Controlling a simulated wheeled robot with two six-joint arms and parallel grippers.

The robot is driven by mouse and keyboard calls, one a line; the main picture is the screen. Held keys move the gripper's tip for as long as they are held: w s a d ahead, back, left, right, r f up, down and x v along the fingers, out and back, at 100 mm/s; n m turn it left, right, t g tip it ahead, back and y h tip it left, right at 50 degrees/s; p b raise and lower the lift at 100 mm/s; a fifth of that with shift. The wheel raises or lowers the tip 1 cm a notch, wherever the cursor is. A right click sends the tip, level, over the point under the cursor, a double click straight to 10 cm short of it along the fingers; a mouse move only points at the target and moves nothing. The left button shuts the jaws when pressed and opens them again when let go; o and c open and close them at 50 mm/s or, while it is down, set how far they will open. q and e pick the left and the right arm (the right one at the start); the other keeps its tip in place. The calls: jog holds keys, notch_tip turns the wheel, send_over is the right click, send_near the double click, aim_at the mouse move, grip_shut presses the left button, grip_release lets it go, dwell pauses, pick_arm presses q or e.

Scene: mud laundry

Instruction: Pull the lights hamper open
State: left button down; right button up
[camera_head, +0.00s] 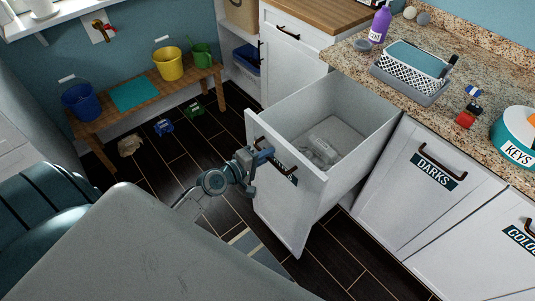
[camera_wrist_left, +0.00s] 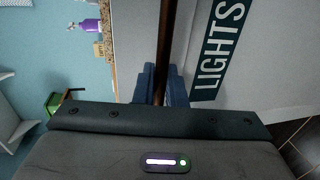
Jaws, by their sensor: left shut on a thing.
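The lights hamper (camera_head: 265,200) is a white pull-out drawer below the counter, standing well out from the cabinet. A pale grey item (camera_head: 322,148) lies inside it. Its dark bar handle (camera_head: 285,168) is on the front panel, partly hidden by my gripper. My left gripper (camera_head: 262,158) is shut on the handle. In the left wrist view the blue fingers (camera_wrist_left: 162,88) are on either side of the handle bar (camera_wrist_left: 166,45), beside the "LIGHTS" label (camera_wrist_left: 218,48). My right gripper is not in view.
The closed darks hamper (camera_head: 415,190) is right of the open drawer. A bench (camera_head: 140,97) with buckets stands at the back left. Blue (camera_head: 163,127) and green (camera_head: 195,109) items lie on the dark floor. The floor left of the drawer is mostly clear.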

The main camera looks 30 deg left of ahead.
pick_arm(q)
jog(key=c, duration=1.6)
grip_release()
jog(key=shift+c, duration=0.2)
jog(key=shift+s, duration=0.1)
jog(key=b+v, duration=0.1)
jog(key=v, duration=0.9)
jog(key=shift+s, duration=0.25)
jog(key=shift+a, duration=0.15)
